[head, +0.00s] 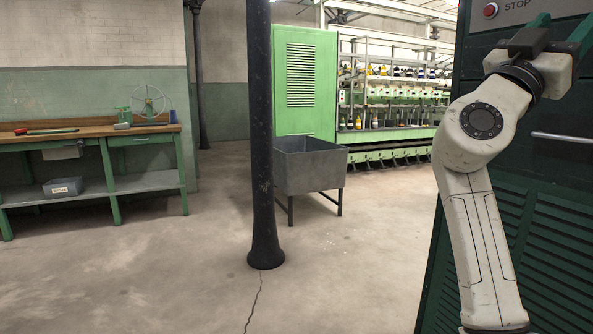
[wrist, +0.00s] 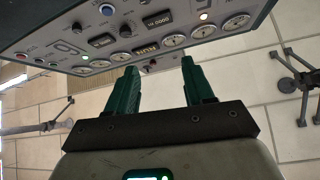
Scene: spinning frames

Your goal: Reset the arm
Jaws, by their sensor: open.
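My arm (head: 480,220) rises at the right of the head view, bent at the elbow, with its wrist turned up and to the right. My gripper (head: 560,27) is at the top right, in front of a dark green cabinet. In the wrist view, my gripper (wrist: 159,66) has its two green fingers spread wide with nothing between them. The fingertips point at the lower edge of a grey control panel (wrist: 140,28) with gauges, buttons and small displays. I cannot tell how close they are to it.
The dark green cabinet (head: 545,230) with a red stop button (head: 490,10) stands close behind my arm. A black column (head: 262,130) stands mid-view, beside a grey metal bin (head: 312,165). A workbench (head: 90,130) is at the left. The floor between is open.

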